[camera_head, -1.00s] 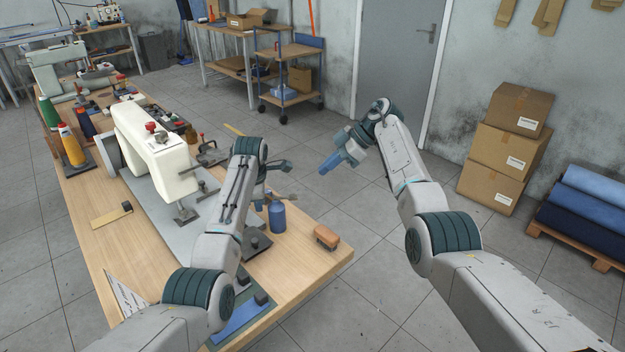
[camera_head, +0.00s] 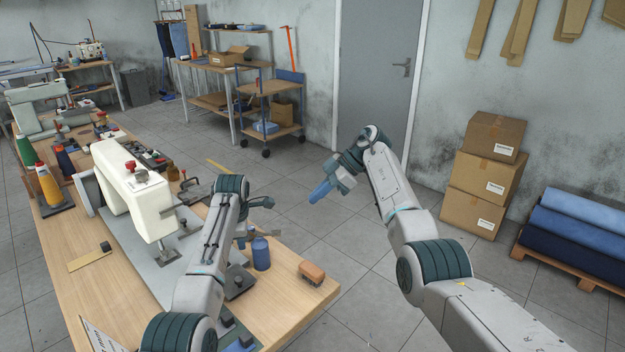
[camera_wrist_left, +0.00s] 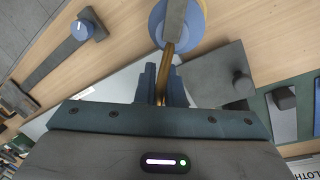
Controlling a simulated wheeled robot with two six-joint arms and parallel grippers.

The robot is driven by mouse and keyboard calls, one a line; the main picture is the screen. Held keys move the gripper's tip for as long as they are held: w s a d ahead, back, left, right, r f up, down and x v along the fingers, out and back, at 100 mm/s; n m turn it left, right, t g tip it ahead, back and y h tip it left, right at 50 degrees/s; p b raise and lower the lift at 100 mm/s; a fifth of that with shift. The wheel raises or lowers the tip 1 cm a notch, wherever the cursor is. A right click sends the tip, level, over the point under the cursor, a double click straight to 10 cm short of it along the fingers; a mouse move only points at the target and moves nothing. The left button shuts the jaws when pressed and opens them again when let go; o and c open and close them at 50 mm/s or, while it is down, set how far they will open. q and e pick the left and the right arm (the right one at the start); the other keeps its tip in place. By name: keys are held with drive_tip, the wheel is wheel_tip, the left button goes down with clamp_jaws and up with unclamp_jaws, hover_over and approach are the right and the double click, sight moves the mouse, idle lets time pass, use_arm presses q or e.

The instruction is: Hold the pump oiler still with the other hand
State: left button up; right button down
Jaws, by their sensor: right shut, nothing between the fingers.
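The pump oiler (camera_head: 261,252) is a blue bottle standing upright near the table's right edge in the head view. In the left wrist view, its round blue body (camera_wrist_left: 156,22) is at the top, with a grey lever across it and a brass spout running down. My left gripper (camera_wrist_left: 162,70) has its dark blue fingers close together on the brass spout. In the head view my left arm hides most of that gripper. My right gripper (camera_head: 321,191) is shut and empty, in the air beyond the table's right edge, to the right of the oiler and apart from it.
A white sewing machine (camera_head: 130,192) stands on the wooden table (camera_head: 105,285) left of my left arm. A brown brush-like block (camera_head: 312,273) lies at the table's right corner. Stacked cartons (camera_head: 480,180) and blue fabric rolls (camera_head: 575,230) stand far right.

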use_arm(q)
drive_tip(key=o, duration=0.4)
drive_tip(key=shift+r, duration=0.1)
